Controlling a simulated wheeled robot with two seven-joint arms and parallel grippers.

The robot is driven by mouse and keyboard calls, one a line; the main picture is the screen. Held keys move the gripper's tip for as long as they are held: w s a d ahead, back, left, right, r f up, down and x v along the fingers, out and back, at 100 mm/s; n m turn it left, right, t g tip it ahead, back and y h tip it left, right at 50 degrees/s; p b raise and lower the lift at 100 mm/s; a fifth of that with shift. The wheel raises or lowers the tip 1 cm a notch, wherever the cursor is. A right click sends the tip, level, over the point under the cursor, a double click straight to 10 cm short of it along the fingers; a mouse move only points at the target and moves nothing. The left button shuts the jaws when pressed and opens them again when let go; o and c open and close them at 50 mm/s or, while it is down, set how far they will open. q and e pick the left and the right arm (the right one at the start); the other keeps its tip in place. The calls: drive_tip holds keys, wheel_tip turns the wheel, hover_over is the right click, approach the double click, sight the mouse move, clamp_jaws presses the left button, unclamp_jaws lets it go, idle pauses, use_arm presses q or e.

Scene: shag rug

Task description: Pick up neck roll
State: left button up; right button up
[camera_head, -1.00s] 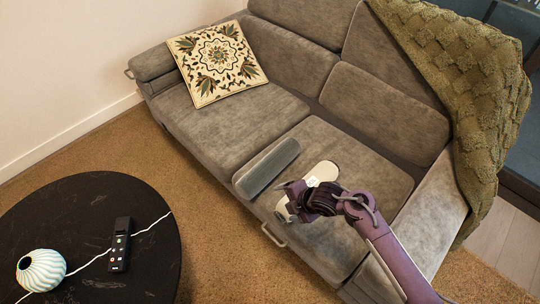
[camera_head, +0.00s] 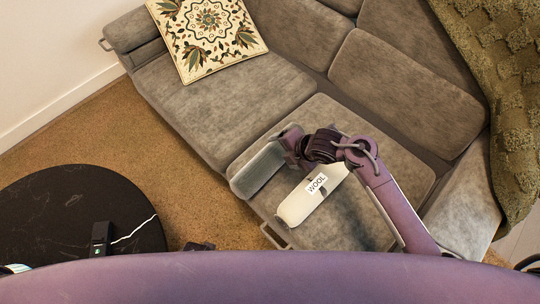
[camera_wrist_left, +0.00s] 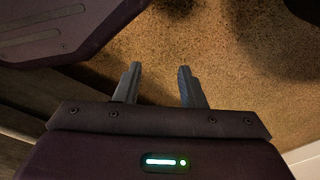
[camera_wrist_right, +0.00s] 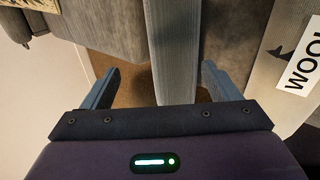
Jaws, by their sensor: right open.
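The neck roll (camera_head: 257,172) is a grey ribbed cylinder lying on the front edge of the sofa seat. My right gripper (camera_head: 282,143) is at its far end in the head view. In the right wrist view the neck roll (camera_wrist_right: 172,45) runs between the two open fingers of my right gripper (camera_wrist_right: 160,70), with a gap on the left and the right finger close to its side. My left gripper (camera_wrist_left: 159,70) is open and empty above the brown rug in the left wrist view.
A patterned cushion (camera_head: 207,30) and an olive throw (camera_head: 500,90) are on the grey sofa (camera_head: 230,105). A black round table (camera_head: 70,215) stands left.

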sight(277, 157)
drive_tip(key=f+b, duration=0.2)
drive_tip(key=f, duration=0.1)
drive_tip(key=w+f+b, duration=0.1)
drive_tip(key=f+b, duration=0.1)
drive_tip(key=shift+a+f, duration=0.15)
drive_tip(key=shift+a, duration=0.2)
drive_tip(key=b+x, duration=0.1)
drive_tip(key=x, duration=0.4)
drive_tip(key=shift+w+d+f+b, duration=0.15)
drive_tip(key=shift+f+b, duration=0.05)
drive_tip(key=shift+b, duration=0.1)
drive_tip(key=shift+w+f, duration=0.15)
drive_tip(key=shift+f, duration=0.15)
use_arm(q)
drive_tip(key=w+d+r, duration=0.1)
drive_tip(key=w+r, duration=0.1)
drive_tip(key=r, duration=0.5)
drive_tip(key=w+d+r, duration=0.1)
drive_tip(key=w+r, duration=0.2)
drive_tip(key=r, duration=0.5)
drive_tip(key=shift+d+r, duration=0.2)
drive_tip(key=shift+d, duration=0.1)
use_arm(e)
drive_tip(key=shift+r, duration=0.1)
drive_tip(key=c, duration=0.8)
